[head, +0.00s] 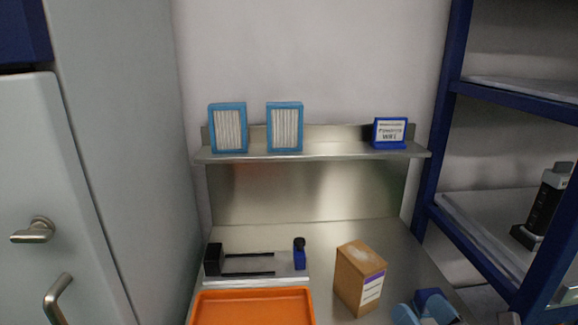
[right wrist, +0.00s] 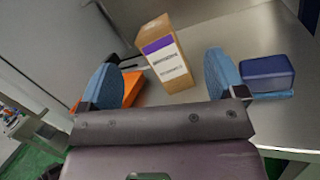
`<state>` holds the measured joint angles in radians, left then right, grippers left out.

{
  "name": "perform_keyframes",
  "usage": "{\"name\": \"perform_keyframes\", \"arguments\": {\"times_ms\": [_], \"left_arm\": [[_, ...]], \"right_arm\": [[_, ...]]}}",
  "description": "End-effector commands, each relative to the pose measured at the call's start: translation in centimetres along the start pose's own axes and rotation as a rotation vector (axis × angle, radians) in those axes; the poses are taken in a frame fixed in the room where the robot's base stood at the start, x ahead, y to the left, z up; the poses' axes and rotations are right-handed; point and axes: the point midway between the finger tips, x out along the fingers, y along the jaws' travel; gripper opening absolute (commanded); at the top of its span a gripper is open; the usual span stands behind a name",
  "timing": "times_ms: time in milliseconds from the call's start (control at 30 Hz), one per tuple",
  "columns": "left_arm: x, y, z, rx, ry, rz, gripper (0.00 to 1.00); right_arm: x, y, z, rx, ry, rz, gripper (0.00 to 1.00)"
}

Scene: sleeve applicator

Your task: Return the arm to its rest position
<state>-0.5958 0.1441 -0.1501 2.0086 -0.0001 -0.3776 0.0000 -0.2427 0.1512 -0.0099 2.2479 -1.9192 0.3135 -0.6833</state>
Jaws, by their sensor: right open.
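My right gripper (head: 423,311) shows at the bottom right of the head view, its light blue fingers apart. In the right wrist view the same gripper (right wrist: 163,78) has its two blue fingers wide apart with nothing held between them. A cardboard box (head: 352,278) with a white and purple label stands upright on the steel bench, left of the gripper. In the wrist view this box (right wrist: 160,40) appears beyond the gap between the fingers. My left gripper is in neither view.
An orange tray (head: 252,308) lies at the front of the bench. Behind it are a black two-rod fixture (head: 248,273) and a small blue bottle (head: 299,257). A shelf (head: 340,151) holds two blue-framed filters and a sign. A blue rack (head: 440,130) stands right. A dark blue block (right wrist: 268,70) lies beside the right finger.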

Motion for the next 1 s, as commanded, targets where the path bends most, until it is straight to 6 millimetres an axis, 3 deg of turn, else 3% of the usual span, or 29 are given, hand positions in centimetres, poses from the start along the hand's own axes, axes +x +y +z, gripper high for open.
{"name": "perform_keyframes", "arguments": {"times_ms": [200,333,433,567,700,900,1000], "left_arm": [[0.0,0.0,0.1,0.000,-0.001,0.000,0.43],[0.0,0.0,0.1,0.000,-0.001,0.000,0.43],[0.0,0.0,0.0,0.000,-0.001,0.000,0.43],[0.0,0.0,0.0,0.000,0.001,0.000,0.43],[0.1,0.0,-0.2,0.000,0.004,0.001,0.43],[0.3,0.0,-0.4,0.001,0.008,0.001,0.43],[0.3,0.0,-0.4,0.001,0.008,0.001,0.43]], "right_arm": [[-3.0,-2.5,3.8,0.499,-0.299,-0.175,0.89],[-5.4,-5.0,4.3,0.804,-0.452,-0.314,0.89],[-7.6,-6.9,3.6,1.036,-0.555,-0.441,0.89],[-10.6,-8.8,1.5,1.324,-0.669,-0.636,0.89],[-14.1,-9.4,-2.1,1.610,-0.761,-0.885,0.89],[-18.6,-7.7,-7.4,1.918,-0.826,-1.275,0.89],[-20.2,-6.5,-9.1,2.000,-0.832,-1.424,0.89]]}}
